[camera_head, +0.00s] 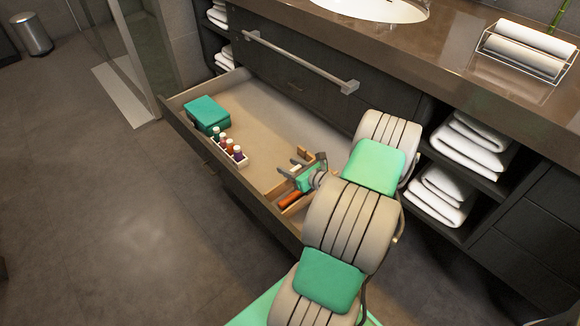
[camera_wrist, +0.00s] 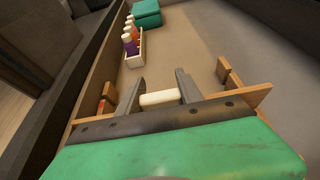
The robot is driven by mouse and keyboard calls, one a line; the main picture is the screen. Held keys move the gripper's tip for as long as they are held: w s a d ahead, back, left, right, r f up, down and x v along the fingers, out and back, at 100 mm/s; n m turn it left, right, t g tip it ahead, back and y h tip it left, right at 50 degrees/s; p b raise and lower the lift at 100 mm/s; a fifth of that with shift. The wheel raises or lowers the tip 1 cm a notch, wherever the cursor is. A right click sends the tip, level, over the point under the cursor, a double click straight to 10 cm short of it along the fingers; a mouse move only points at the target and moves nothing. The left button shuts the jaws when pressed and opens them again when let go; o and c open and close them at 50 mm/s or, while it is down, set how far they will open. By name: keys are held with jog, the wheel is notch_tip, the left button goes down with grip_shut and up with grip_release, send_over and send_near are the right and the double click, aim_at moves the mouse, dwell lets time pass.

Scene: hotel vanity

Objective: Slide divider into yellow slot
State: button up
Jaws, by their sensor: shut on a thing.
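My gripper (camera_wrist: 158,92) is low inside the open drawer, its two grey fingers closed on a short cream piece (camera_wrist: 160,98), which looks like the divider's grip. A thin wooden board, seemingly the divider (camera_wrist: 257,96), shows to the right of my gripper in the wrist view; the gripper hides its middle. Small wooden posts (camera_wrist: 222,70) stand by its right end, and another post (camera_wrist: 110,91) stands near the left drawer wall. In the head view my gripper (camera_head: 291,168) is at the drawer's near right part. I cannot make out a yellow slot or whether the board sits in one.
The drawer (camera_head: 236,186) holds a teal box (camera_head: 207,114) and a white rack of small bottles (camera_head: 231,147) along its front side. An orange-red item (camera_head: 290,199) lies in the drawer beside my gripper. The drawer floor beyond is clear. The counter (camera_head: 440,55) overhangs the back.

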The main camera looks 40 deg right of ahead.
jog(key=shift+f, duration=0.35)
jog(key=shift+r, duration=0.15)
jog(key=shift+r+p, duration=1.2)
jog(key=shift+r, duration=0.2)
jog(key=shift+p, duration=0.6)
dwell(1.4)
jog(key=shift+f+b, duration=1.05)
jog(key=shift+f, duration=0.45)
dwell(0.4)
jog(key=o, duration=1.5)
jog(key=shift+f, duration=0.1)
